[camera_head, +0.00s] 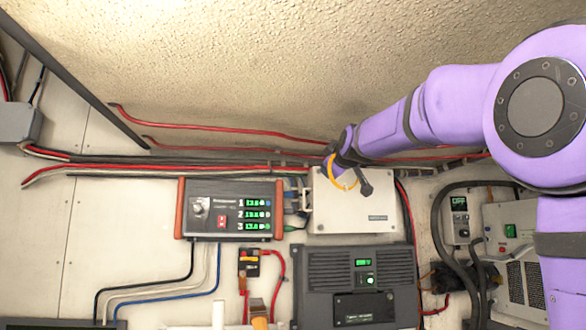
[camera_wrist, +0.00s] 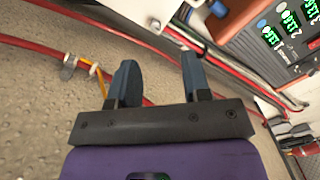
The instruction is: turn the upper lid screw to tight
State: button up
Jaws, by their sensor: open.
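The white lidded box (camera_head: 378,213) is mounted on the wall panel, right of the device with green displays. Its pale face also shows at the top of the wrist view (camera_wrist: 147,8). A small round detail near that corner may be a lid screw, but it is too small to tell, and I cannot make out whether any screw is tight. My gripper (camera_wrist: 158,72) is open and empty, its two dark fingers apart and pointing towards the box. In the head view, my wrist is in front of the box's upper left part and hides it.
The display device (camera_head: 232,209) stands just left of the box. Red and black cables (camera_head: 240,167) run along the wall above and behind my wrist. A dark grey unit (camera_head: 325,262) sits below the box. A grey power unit (camera_head: 512,232) and thick black hoses are at right.

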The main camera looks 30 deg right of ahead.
aim_at(319, 171)
jog(key=r+x, duration=0.1)
jog(key=x, duration=1)
jog(key=shift+w+r, duration=0.2)
jog(key=shift+r, duration=0.1)
jog(key=shift+a, duration=0.1)
grip_shut()
